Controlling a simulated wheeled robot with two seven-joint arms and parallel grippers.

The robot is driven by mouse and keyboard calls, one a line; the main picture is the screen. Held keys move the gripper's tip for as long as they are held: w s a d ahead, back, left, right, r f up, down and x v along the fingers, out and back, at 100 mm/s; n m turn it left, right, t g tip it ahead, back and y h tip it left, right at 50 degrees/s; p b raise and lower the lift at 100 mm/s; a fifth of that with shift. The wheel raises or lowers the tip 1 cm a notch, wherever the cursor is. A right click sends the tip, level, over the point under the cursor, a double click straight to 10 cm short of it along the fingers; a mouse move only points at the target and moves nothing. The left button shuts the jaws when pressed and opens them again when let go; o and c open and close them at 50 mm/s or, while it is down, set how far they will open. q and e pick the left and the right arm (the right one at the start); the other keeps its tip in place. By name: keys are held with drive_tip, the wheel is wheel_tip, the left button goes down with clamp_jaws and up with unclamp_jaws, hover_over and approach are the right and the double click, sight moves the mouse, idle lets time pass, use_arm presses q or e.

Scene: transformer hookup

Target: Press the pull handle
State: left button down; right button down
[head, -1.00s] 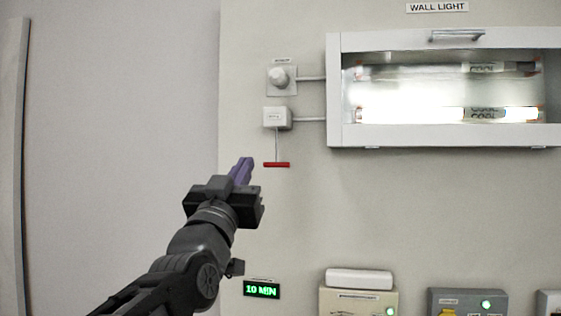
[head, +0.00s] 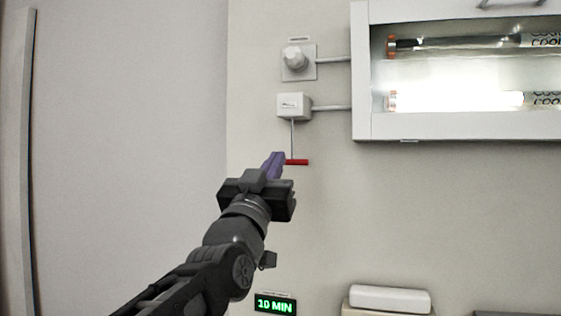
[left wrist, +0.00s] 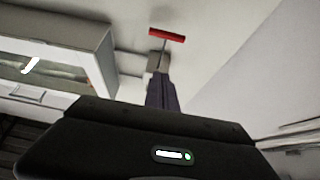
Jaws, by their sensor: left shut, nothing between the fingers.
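The red pull handle (head: 297,162) is a short horizontal bar hanging on a thin cord below a small white switch box (head: 294,106) on the wall. My left gripper (head: 275,160) is shut and empty, its purple fingers close together. In the head view its fingertips overlap the left end of the handle; I cannot tell whether they touch. In the left wrist view the red handle (left wrist: 167,35) shows just beyond the purple fingertips (left wrist: 162,85), with a gap in the picture. My right gripper is in neither view.
A white-framed wall light (head: 450,125) with two tubes, the lower one bright, is to the right. A round knob (head: 295,58) sits above the switch box. A green "10 MIN" display (head: 275,304) is below. The wall around the handle is clear.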

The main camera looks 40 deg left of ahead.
use_arm(q)
wheel_tip(320, 180, up, 5)
drive_tip(key=p, duration=0.5)
hover_over(292, 162)
drive_tip(key=s, duration=0.3)
drive_tip(key=f, duration=0.2)
drive_tip(key=w+f, duration=0.1)
drive_tip(key=f, duration=0.1)
drive_tip(key=shift+d+f, duration=0.1)
drive_tip(key=shift+d, duration=0.1)
drive_tip(key=shift+f, duration=0.15)
